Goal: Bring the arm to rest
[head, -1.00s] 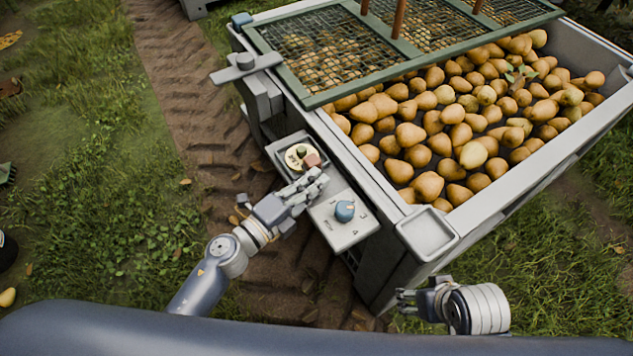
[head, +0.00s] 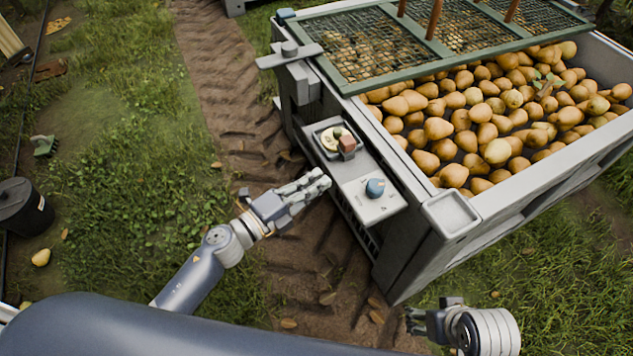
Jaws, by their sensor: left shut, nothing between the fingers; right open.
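My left gripper (head: 312,187) is shut and empty. It is held over the dirt track, just left of the control panel (head: 376,208) on the bin's side, apart from it. My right gripper (head: 414,320) is open and empty at the bottom, in front of the bin's near corner. The panel carries a blue knob (head: 375,188) and, in a small tray, a round cream dial (head: 333,140) with a reddish-brown block (head: 347,144) beside it.
A large grey bin (head: 540,172) full of pears (head: 455,175) fills the right side, partly covered by a green-framed mesh (head: 375,45). A dirt track (head: 225,100) and grass lie left. A black bucket (head: 25,207) and a loose pear (head: 41,257) are at far left.

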